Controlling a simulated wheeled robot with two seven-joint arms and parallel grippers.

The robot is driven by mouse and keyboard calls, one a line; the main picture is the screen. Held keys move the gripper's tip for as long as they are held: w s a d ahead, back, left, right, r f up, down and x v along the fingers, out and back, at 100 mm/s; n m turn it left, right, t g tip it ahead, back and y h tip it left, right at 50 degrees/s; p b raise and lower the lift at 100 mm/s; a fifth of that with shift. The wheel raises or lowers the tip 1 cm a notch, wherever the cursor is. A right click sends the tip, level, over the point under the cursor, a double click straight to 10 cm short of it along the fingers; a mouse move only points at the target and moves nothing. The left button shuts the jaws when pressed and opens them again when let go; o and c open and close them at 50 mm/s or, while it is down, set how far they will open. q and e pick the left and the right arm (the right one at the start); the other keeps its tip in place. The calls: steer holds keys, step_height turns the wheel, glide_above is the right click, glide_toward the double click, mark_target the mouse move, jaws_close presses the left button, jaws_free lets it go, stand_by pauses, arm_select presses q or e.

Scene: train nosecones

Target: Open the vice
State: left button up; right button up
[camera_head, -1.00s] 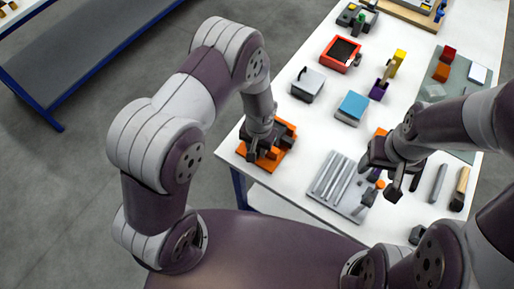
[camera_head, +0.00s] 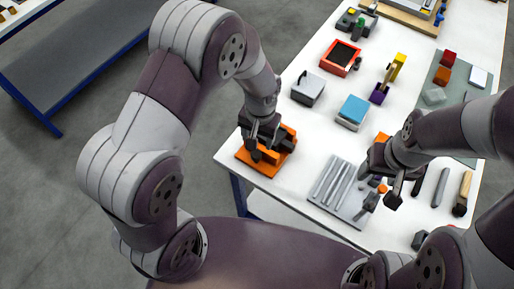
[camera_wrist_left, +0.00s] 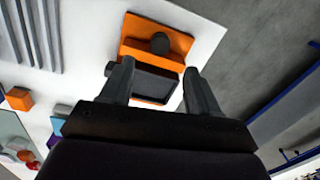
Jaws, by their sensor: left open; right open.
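The orange vice (camera_head: 268,170) sits at the near left corner of the white table, with dark parts on it. In the left wrist view the vice (camera_wrist_left: 128,48) shows an orange plate, a round dark knob (camera_wrist_left: 160,43) and a dark block (camera_wrist_left: 153,82). My left gripper (camera_head: 264,153) is over the vice, jaws apart. In the left wrist view its two fingers (camera_wrist_left: 158,76) stand either side of the dark block; I cannot tell whether they touch it. My right gripper (camera_head: 382,188) is open above the table, beside the grey grooved tray, well right of the vice.
The grey grooved tray (camera_head: 326,187) lies right of the vice. A grey box (camera_head: 307,89), a blue-topped box (camera_head: 353,110) and a red tray (camera_head: 341,55) stand farther back. A grey bench (camera_head: 75,65) stands at the upper left.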

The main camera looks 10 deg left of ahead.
arm_select(q)
steer(key=shift+d+r, duration=0.1)
steer(key=shift+r, duration=1.85)
